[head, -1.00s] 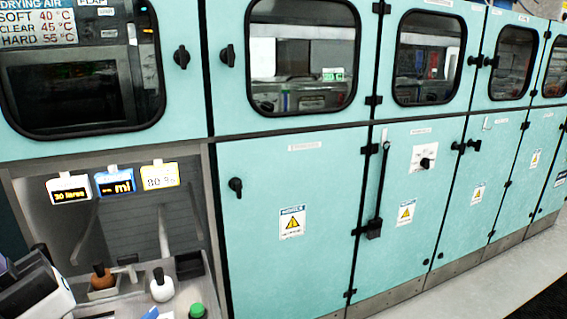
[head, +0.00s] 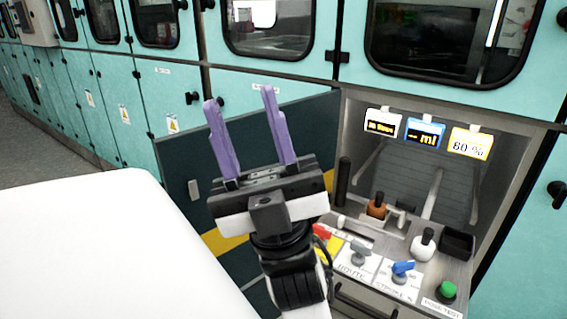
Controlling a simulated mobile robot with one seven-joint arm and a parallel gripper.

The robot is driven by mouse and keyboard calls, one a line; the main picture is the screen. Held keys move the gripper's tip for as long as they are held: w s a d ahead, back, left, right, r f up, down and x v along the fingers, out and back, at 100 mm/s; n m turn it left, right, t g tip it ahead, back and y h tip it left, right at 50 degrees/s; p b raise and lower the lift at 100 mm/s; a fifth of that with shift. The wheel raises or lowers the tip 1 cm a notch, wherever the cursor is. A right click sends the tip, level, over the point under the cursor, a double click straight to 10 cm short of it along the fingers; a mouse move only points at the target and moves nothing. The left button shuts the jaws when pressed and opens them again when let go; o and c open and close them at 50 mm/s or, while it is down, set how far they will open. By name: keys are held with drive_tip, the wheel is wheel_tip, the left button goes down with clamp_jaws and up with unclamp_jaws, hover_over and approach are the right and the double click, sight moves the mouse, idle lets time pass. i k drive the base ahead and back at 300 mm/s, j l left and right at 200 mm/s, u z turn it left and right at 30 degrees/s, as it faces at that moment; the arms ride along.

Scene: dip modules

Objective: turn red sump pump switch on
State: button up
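My gripper (head: 241,98) is raised in the middle of the head view, its two purple fingers apart with nothing between them. It stands left of and in front of the control panel (head: 345,215). A small red part (head: 321,231) shows at the panel's left end, just right of my gripper's wrist. It may be the red switch, but my arm partly hides it and its setting cannot be told. Beside it are a yellow part (head: 334,246), a grey switch (head: 359,252) and a blue switch (head: 402,268).
A dark open door (head: 305,120) with a yellow stripe is behind my gripper. A brown-topped knob (head: 377,207), a white-topped knob (head: 423,245) and a green button (head: 447,290) stand on the panel. A white surface (head: 90,250) fills the lower left.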

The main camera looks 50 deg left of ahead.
sight(322, 232)
drive_tip(key=k+u, duration=0.1)
drive_tip(key=u, duration=1)
drive_tip(key=k+j+u, duration=0.6)
